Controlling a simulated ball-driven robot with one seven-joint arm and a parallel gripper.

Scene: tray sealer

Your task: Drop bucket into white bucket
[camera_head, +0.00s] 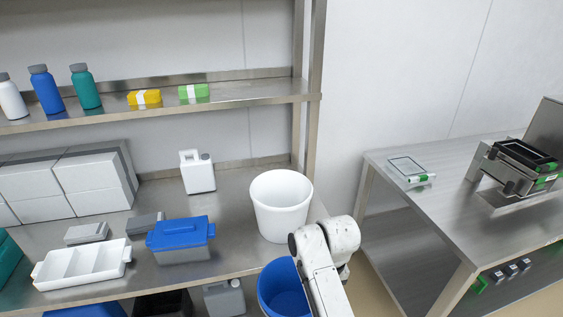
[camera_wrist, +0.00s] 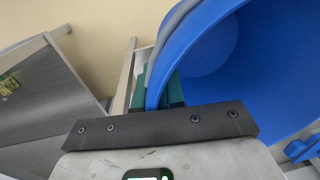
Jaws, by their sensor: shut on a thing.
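The white bucket (camera_head: 281,212) stands upright on the steel shelf, right of the middle in the head view, and its open top faces up. A blue bucket (camera_head: 283,291) is in front of it and lower, beside my white arm, partly cut by the frame's bottom edge. In the wrist view, my gripper (camera_wrist: 160,95) is shut on the rim of the blue bucket (camera_wrist: 205,65), whose wall fills the upper right. The fingers are teal and partly hidden by the rim. In the head view, my gripper is hidden behind my arm and the bucket.
On the shelf left of the white bucket are a blue-lidded box (camera_head: 180,240), a white divided tray (camera_head: 82,266) and a white canister (camera_head: 197,172). An upright post (camera_head: 312,110) rises behind the white bucket. A steel table (camera_head: 430,215) stands at the right.

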